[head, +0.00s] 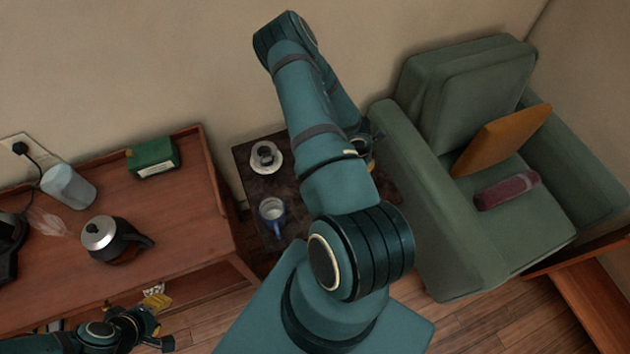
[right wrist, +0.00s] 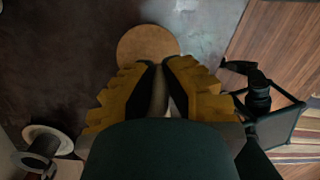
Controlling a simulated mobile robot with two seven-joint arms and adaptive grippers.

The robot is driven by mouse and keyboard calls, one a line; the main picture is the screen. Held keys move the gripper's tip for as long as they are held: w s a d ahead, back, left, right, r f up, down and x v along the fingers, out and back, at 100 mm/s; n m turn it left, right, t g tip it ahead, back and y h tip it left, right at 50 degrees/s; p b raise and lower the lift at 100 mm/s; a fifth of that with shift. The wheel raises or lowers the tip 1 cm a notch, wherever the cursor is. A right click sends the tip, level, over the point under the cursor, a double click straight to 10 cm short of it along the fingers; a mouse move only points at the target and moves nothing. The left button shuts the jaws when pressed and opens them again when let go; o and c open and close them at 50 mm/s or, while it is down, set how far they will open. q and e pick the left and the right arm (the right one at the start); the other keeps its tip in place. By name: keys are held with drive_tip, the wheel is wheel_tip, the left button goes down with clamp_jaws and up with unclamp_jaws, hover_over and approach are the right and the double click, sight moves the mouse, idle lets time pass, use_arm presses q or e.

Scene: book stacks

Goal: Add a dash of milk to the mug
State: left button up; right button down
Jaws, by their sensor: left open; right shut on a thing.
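The blue mug (head: 272,210) stands upright on a small dark table (head: 262,186), its pale inside facing up; I cannot tell what it holds. My right arm reaches across the middle of the head view and hides part of that table. In the right wrist view, my right gripper (right wrist: 165,82) is shut on a narrow, greyish thing (right wrist: 160,103) between its yellow pads. Most of this thing is hidden, so I cannot tell whether it is the milk container. My left gripper (head: 157,322) is open and empty, low at the left, in front of the wooden sideboard.
A white saucer with a dark object (head: 266,157) stands behind the mug. A round brown disc (right wrist: 147,43) lies beyond my right fingertips. The sideboard (head: 190,200) holds a kettle (head: 112,240), a green box (head: 153,157) and a pale cup (head: 68,186). A green armchair (head: 455,215) stands right.

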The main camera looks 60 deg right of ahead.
drive_tip(key=shift+s+d+f+y, duration=0.15)
drive_tip(key=shift+f, duration=0.25)
drive_tip(key=shift+s+d+f+y, duration=0.1)
drive_tip(key=shift+d+f+y, duration=0.05)
drive_tip(key=shift+f, duration=0.2)
drive_tip(key=shift+s+d+f+t+y, duration=0.15)
drive_tip(key=shift+f+t+y, duration=0.35)
drive_tip(key=shift+f, duration=0.4)
wheel_tip(320, 180, up, 5)
drive_tip(key=p, duration=0.4)
